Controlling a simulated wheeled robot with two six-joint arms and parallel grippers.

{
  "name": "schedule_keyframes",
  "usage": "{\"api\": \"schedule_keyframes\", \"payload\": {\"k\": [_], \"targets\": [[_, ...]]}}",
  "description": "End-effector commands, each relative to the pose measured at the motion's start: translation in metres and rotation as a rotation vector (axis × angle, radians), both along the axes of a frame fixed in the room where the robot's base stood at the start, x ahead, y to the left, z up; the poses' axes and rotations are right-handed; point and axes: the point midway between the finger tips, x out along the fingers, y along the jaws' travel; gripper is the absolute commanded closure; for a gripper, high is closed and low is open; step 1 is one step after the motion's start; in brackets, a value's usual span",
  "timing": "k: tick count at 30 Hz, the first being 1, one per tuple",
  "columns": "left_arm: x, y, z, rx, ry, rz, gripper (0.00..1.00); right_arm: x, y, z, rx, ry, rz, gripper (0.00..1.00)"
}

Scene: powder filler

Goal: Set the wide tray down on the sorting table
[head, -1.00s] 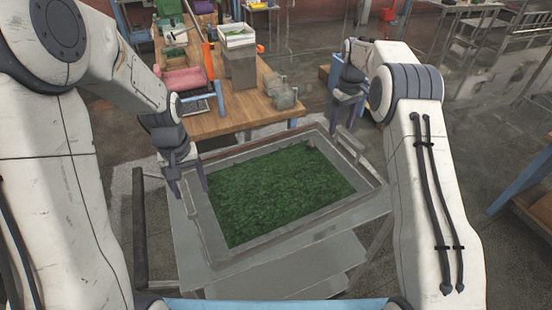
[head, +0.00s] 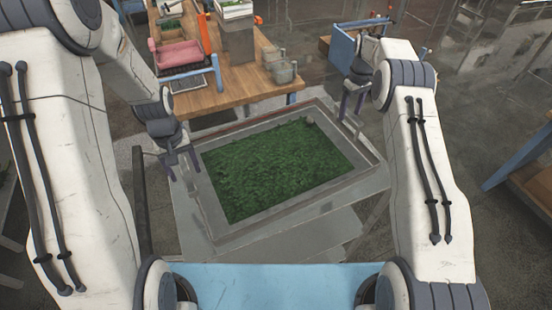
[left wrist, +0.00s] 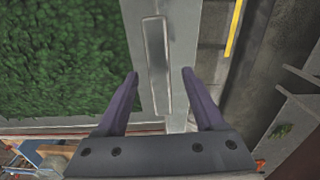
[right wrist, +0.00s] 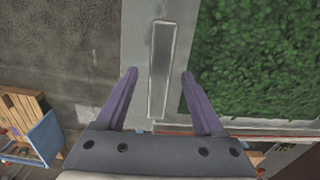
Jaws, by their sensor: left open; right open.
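The wide tray (head: 235,232), grey with green leafy matter (head: 275,168) inside, rests on a grey metal table (head: 310,245) in front of me. My left gripper (head: 182,172) is open at the tray's left rim. In the left wrist view the left handle bar (left wrist: 157,65) lies between the spread fingers (left wrist: 160,88), with a gap on both sides. My right gripper (head: 350,105) is open at the tray's far right corner. In the right wrist view the right handle bar (right wrist: 160,70) lies between the spread fingers (right wrist: 158,88), not clamped.
A wooden workbench (head: 228,92) stands just beyond the tray, holding a pink bin (head: 178,54), a grey block (head: 237,42) and small grey containers (head: 283,68). A blue-framed wooden bench (head: 530,170) stands at the right. Bare floor (head: 450,120) lies between.

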Motion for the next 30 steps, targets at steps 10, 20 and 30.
{"api": "schedule_keyframes", "payload": {"k": [10, 20, 30], "targets": [[0.000, -0.001, -0.046, 0.000, 0.001, -0.002, 0.30, 0.000, -0.001, -0.046, 0.000, 0.000, -0.001, 0.30], [0.000, -0.001, -0.051, 0.000, -0.001, -0.001, 0.30, 0.000, -0.001, -0.051, 0.000, -0.001, -0.001, 0.30], [0.000, -0.001, -0.051, 0.000, -0.001, -0.001, 1.00, 0.000, -0.001, -0.051, 0.000, -0.001, -0.001, 1.00]]}}
